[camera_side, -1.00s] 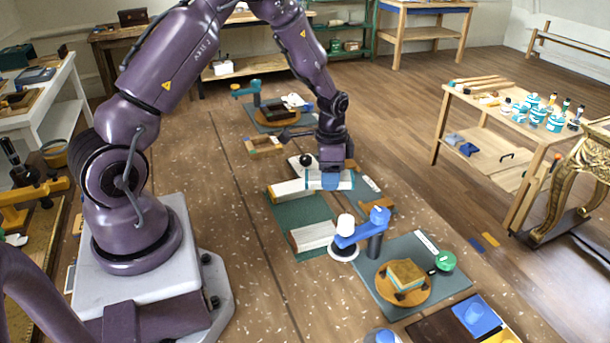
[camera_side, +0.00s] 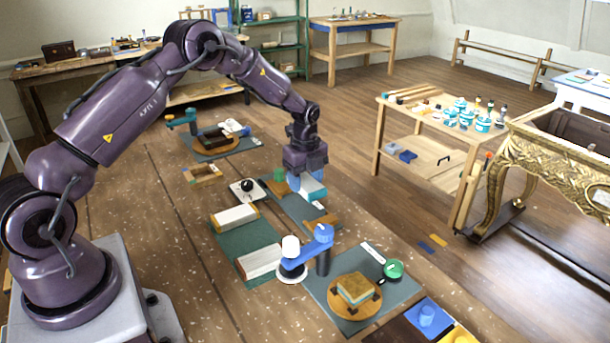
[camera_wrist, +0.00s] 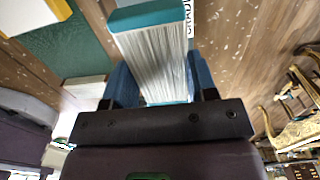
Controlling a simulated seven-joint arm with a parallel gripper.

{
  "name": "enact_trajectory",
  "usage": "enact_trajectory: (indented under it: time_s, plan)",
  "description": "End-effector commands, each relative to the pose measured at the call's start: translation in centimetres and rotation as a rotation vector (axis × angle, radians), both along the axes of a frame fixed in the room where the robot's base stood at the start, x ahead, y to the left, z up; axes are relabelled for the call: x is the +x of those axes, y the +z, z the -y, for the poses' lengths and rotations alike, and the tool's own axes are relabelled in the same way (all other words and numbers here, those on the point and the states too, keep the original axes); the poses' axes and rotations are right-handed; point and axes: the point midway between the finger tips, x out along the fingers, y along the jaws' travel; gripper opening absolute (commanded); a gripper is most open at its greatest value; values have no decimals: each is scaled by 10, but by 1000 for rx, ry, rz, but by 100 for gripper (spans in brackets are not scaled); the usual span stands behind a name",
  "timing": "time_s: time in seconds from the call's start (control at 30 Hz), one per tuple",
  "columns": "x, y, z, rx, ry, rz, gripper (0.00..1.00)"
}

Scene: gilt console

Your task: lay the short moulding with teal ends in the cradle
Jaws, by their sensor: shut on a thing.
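My gripper (camera_side: 295,183), with blue fingers, is shut on the short moulding (camera_side: 311,182), a white ribbed bar. One teal end shows at the right in the side view, and the bar points away from the fingers in the wrist view (camera_wrist: 152,55). A green patch left of the fingers may be its other end; I cannot tell. Below is a blue-green mat (camera_side: 284,208) with tan wooden pieces (camera_side: 322,221), apparently the cradle, largely hidden by the moulding and gripper. A partly readable label (camera_wrist: 188,17) lies beside the bar. I cannot tell whether the moulding touches the cradle.
Two white bars, a far one (camera_side: 235,217) and a near one (camera_side: 262,260), lie on a green mat (camera_side: 240,243) to the left. A blue stand (camera_side: 322,252) and a round wooden board (camera_side: 337,300) stand nearer the camera. A black-knobbed item (camera_side: 248,188) sits close left.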

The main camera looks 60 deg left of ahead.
Motion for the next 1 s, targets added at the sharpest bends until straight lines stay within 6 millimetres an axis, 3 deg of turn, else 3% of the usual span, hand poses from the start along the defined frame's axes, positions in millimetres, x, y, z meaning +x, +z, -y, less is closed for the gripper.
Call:
enact_trajectory:
  time_s: [0.6,1.0]
  plan:
    - [0,-49,1,-1,1,0,28]
    - [0,-61,0,0,2,1,28]
